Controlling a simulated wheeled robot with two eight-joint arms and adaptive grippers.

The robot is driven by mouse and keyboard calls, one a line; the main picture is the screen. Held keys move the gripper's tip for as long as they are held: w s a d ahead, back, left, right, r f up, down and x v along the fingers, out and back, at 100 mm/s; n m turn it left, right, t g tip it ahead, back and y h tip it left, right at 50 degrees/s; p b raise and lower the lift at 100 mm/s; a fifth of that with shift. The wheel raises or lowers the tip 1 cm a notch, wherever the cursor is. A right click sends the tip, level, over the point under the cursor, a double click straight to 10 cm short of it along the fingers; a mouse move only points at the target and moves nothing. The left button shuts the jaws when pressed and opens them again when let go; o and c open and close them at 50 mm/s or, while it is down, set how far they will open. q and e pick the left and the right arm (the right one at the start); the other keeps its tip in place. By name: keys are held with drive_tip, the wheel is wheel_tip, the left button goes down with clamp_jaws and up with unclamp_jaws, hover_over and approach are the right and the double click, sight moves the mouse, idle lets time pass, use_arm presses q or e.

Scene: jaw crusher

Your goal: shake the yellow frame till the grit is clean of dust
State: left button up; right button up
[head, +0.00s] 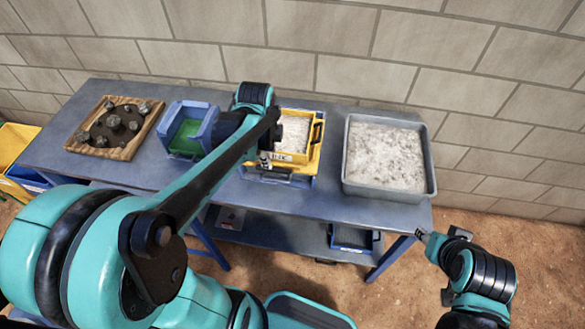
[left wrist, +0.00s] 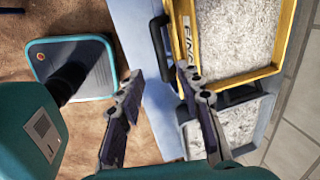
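The yellow frame (head: 315,152), marked FINE, sits on the blue-grey table and holds pale grit (head: 294,135). In the left wrist view the yellow frame (left wrist: 238,78) shows a black handle (left wrist: 159,35) on its near side. My left gripper (head: 265,161) is over the table's front, beside the frame's near left corner. In the left wrist view its fingers (left wrist: 159,76) are apart, with nothing between them, and the handle lies just beyond the tips. My right gripper (head: 427,238) hangs off the table's right front corner; its fingers are too small to judge.
A grey tray of pale grit (head: 432,172) stands right of the frame. Left are a blue box with green inside (head: 185,137) and a wooden tray of dark stones (head: 150,127). A brick wall (head: 440,62) is behind.

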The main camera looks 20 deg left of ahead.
sight(273, 168)
use_arm(q)
drive_tip(key=f+b, duration=0.1)
drive_tip(key=f, duration=0.1)
drive_tip(key=w+f+b, duration=0.1)
drive_tip(key=f, duration=0.2)
drive_tip(key=f+b, duration=0.1)
drive_tip(key=f, duration=0.2)
drive_tip(key=shift+w+a+f, duration=0.1)
drive_tip(key=shift+w+a, duration=0.05)
drive_tip(key=shift+w, duration=0.2)
clamp_jaws()
